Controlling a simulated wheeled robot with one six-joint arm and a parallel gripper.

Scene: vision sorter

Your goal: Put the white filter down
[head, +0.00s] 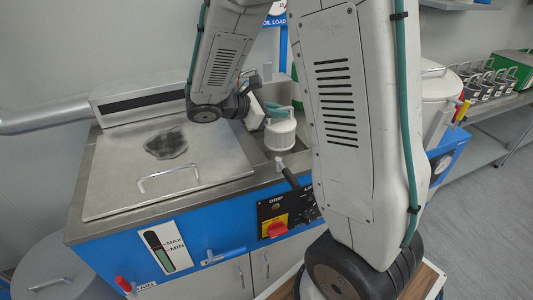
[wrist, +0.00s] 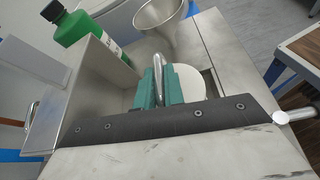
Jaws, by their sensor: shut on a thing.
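The white filter (head: 281,135) is a white cylinder in the head view, at the right end of the blue machine's steel top. My gripper (head: 276,110) is above it, with teal fingers at its top. In the wrist view my gripper (wrist: 160,86) is shut on the filter's metal handle, and part of the white filter (wrist: 194,84) shows beside the teal fingers. The filter hangs or stands over a recess in the steel top; I cannot tell whether its underside touches anything. My arm hides part of the area to its right.
A steel lid (head: 160,170) with a dark smudge and handle covers the machine's left. A black lever (head: 288,175) stands just in front of the filter. In the wrist view, a steel funnel (wrist: 164,30) and green bottle (wrist: 75,28) are beyond. A rack of metal cups (head: 485,82) is far right.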

